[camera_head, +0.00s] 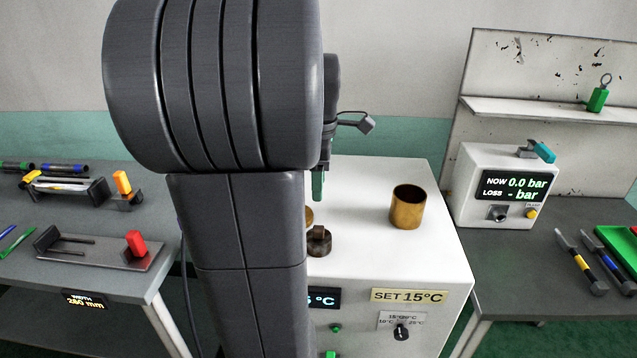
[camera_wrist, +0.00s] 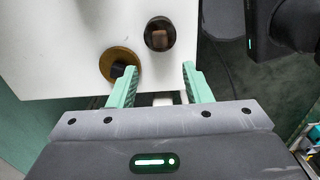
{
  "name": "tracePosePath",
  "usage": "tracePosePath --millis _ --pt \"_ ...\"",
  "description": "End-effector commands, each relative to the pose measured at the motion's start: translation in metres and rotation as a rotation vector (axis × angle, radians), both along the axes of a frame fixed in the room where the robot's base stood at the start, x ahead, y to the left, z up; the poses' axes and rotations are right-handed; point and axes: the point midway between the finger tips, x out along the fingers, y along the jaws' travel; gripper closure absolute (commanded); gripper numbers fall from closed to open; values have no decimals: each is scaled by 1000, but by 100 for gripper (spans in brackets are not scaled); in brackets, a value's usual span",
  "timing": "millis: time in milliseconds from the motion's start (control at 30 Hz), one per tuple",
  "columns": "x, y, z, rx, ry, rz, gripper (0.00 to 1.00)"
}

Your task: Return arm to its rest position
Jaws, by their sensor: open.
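My arm stands large in the middle of the head view and hides part of the white cabinet behind it. My gripper (camera_head: 318,184) points down above the cabinet top, with only one green finger clearly visible there. In the wrist view my gripper (camera_wrist: 157,85) has its two green fingers spread wide, with nothing between them. A dark round piece with a brown square top (camera_head: 319,240) sits on the cabinet below; it also shows in the wrist view (camera_wrist: 159,34). A brass ring with a dark centre (camera_wrist: 119,66) lies beside it, near the left finger in the picture.
The white cabinet (camera_head: 440,262) carries a brass cup (camera_head: 407,207) at right. A pressure box (camera_head: 494,190) stands on the right table. The left table (camera_head: 95,282) holds a fixture with a red block (camera_head: 136,243). A shelf (camera_head: 545,110) holds a green tagged piece (camera_head: 597,98).

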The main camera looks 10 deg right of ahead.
Motion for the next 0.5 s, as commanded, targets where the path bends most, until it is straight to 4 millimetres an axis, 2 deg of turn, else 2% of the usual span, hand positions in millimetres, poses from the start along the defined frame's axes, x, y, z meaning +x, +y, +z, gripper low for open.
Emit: tracePosePath --millis 233,500 --pt "0 0 -10 1 3 0 55" --pt "-1 0 -58 0 5 0 55"
